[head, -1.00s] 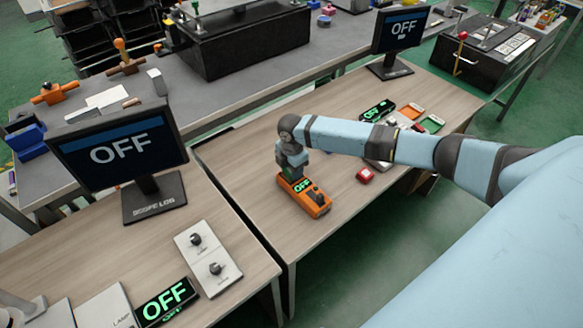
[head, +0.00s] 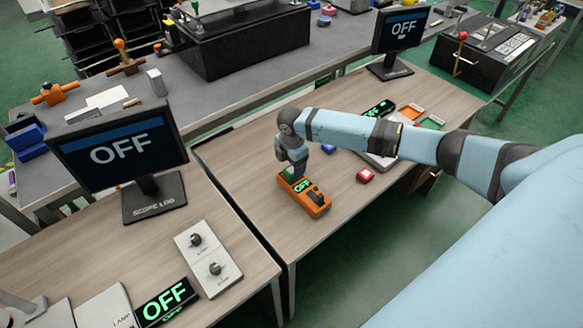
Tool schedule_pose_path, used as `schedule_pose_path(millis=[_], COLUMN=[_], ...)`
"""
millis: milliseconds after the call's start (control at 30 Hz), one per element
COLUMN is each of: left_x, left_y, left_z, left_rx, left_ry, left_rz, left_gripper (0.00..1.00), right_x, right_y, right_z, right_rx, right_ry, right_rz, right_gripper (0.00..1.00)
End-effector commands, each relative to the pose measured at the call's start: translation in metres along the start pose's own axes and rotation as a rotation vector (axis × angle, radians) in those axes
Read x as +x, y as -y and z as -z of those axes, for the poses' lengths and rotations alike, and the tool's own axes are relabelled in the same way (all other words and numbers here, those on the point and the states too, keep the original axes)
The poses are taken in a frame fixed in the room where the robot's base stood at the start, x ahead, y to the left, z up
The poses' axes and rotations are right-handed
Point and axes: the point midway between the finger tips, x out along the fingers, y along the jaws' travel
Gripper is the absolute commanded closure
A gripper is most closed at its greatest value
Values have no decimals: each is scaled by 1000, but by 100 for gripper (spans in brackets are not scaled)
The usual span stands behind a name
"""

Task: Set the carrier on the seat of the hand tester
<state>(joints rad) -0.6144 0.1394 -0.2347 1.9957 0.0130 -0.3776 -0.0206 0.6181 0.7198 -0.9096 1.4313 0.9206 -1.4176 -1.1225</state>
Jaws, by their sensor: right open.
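The hand tester (head: 318,201) is an orange box on the wooden bench, with a green lit OFF display and a dark knob. A small green piece, which looks like the carrier (head: 287,173), sits at the tester's far left end, where the seat appears to be. It is partly hidden, so I cannot tell how flat it lies. My right gripper (head: 298,168) points down just above that end, beside the green piece. It is open and appears apart from the piece.
Orange and green trays (head: 411,110) and another OFF display (head: 379,109) are farther back. A monitor (head: 122,150) and a two-knob panel (head: 208,257) stand left. Bare bench surrounds the tester.

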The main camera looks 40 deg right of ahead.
Motion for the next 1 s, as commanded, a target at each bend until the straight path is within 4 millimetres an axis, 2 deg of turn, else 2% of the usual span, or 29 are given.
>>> schedule_pose_path(millis=[100,300,400,533,667,767,900,1000], left_x=[0,0,0,0,0,0,0,0], left_y=[0,0,0,0,0,0,0,0], left_z=[0,0,-1,-2,-2,-2,-1,-1], left_rx=[0,0,0,0,0,0,0,1], left_ry=[0,2,3,4,4,3,3,2], left_rz=[0,0,0,0,0,0,0,0], left_gripper=[57,57,57,57,57,57,57,57], right_x=[-29,-69,-83,-91,-72,-39,7,28], right_y=[-1,0,-1,0,7,21,53,79], right_z=[0,0,0,1,24,63,128,165], right_rx=[-2,-2,-1,0,27,90,253,398], right_ry=[0,0,0,-2,-37,-107,-264,-385], right_rz=[-4,-3,-3,-2,-34,-100,-219,-298], right_gripper=[31,31,31,31,31,31,31,31])
